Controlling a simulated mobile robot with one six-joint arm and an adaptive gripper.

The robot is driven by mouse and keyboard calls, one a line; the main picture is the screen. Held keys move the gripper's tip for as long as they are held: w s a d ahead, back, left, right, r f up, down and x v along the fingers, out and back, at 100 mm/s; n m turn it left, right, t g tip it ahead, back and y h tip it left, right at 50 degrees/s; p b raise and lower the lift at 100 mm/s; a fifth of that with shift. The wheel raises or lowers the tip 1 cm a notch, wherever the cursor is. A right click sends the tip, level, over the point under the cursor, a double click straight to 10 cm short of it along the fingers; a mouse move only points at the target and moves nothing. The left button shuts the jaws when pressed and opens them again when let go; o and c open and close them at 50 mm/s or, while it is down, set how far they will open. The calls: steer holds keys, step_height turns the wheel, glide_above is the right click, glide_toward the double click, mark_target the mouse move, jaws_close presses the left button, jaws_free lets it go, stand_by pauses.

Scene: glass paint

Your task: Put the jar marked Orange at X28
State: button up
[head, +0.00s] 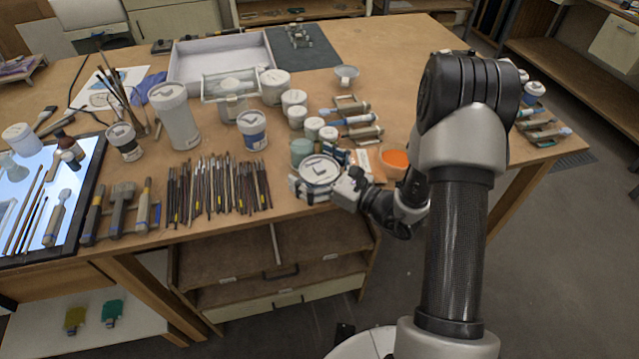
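A round jar with a pale lid (320,169) is at the table's front edge, right of the brushes. My gripper (318,190) is right at this jar, with parts of it showing along the jar's near side. I cannot tell whether the fingers touch or hold it. An orange-filled dish (393,159) sits just to the right, partly behind my arm. Several other lidded jars stand behind, including a white one with a dark blue band (252,131). No label reading Orange and no X28 mark is legible at this size.
Many brushes (218,186) lie in a row left of the gripper. A tall white container (175,115), a pale tray (218,60) and a lit panel (45,195) occupy the left and back. Bare tabletop (400,50) lies at the back right. My arm hides part of the right side.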

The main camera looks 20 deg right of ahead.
steer(key=c, duration=1.2)
steer(key=shift+c, duration=1)
steer(key=shift+r, duration=0.1)
